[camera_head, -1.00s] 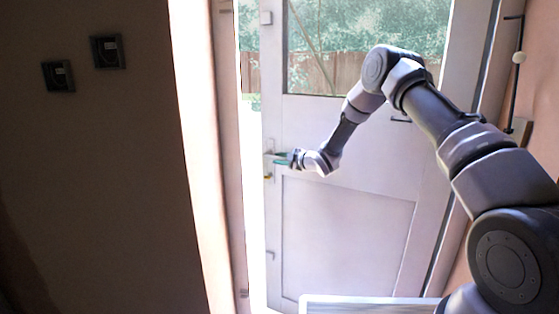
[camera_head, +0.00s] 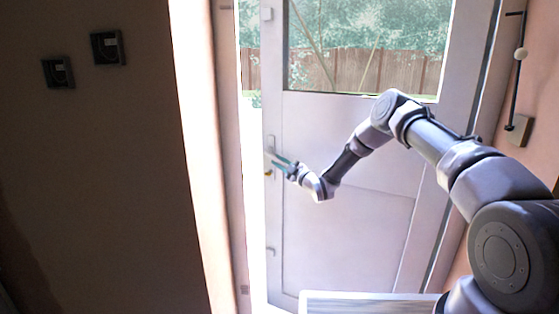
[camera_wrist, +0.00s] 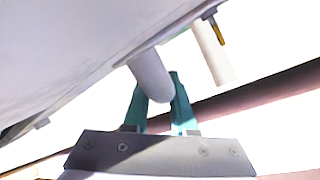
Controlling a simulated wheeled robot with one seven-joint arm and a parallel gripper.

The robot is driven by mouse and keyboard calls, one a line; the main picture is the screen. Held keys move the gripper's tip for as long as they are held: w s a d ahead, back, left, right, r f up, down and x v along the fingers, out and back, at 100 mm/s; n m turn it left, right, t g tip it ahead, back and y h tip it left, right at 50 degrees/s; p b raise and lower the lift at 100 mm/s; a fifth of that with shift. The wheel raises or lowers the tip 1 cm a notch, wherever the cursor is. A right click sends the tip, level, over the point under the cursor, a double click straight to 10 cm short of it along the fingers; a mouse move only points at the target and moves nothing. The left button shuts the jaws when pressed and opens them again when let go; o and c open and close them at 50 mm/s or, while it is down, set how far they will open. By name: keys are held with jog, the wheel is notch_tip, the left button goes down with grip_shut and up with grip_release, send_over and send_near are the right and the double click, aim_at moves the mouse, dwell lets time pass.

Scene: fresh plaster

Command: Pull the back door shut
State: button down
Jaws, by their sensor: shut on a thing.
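The back door (camera_head: 340,140) is a pale door with a window in its upper half. It stands ajar, with a bright gap between its left edge and the door frame (camera_head: 226,150). Its lever handle (camera_head: 271,152) is on the left edge and slopes down to the right. My gripper (camera_head: 285,162) is at the handle. In the wrist view its teal fingers (camera_wrist: 160,98) are closed around the pale, rounded handle (camera_wrist: 150,76), which hides part of them. A brass key (camera_head: 268,173) shows below the handle and also in the wrist view (camera_wrist: 217,29).
Two dark switch boxes (camera_head: 107,47) are on the dark wall at the left. A pale flat-topped surface (camera_head: 370,303) is at the bottom. A fence (camera_head: 350,66) shows outside.

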jog(key=shift+w+a+f+m+t+y, duration=0.1)
jog(key=shift+a+f+m+t+y, duration=0.15)
jog(key=shift+f+m+t+y, duration=0.45)
dwell(0.3)
